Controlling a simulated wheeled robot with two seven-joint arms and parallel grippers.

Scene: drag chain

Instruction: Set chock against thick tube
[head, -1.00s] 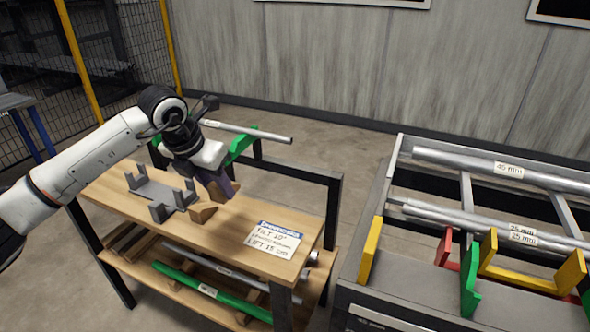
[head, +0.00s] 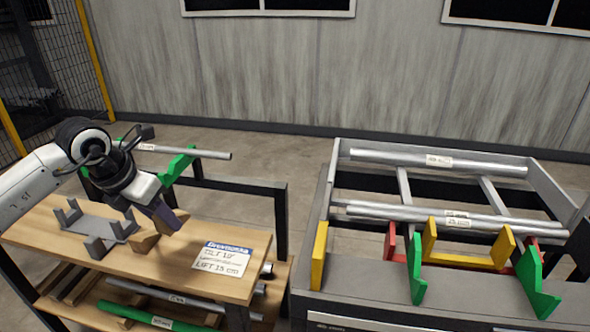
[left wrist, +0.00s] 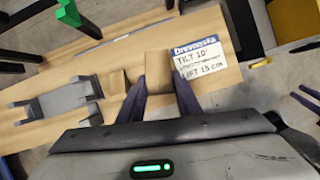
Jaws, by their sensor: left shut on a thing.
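My left gripper (head: 163,214) is over the wooden bench at the left, its dark fingers pointing down. It is shut on a wooden chock (left wrist: 158,66), which shows between the fingers in the left wrist view. In the head view the fingers partly hide this chock; I cannot tell whether it touches the bench. A second wooden chock (head: 144,243) sits on the bench just left of the held one. The thick tube (head: 400,158), silver with a white label, lies along the back of the rack at the right.
A grey cradle (head: 95,225) stands on the bench (head: 140,265), beside a label card (head: 222,258). A gap separates bench and rack.

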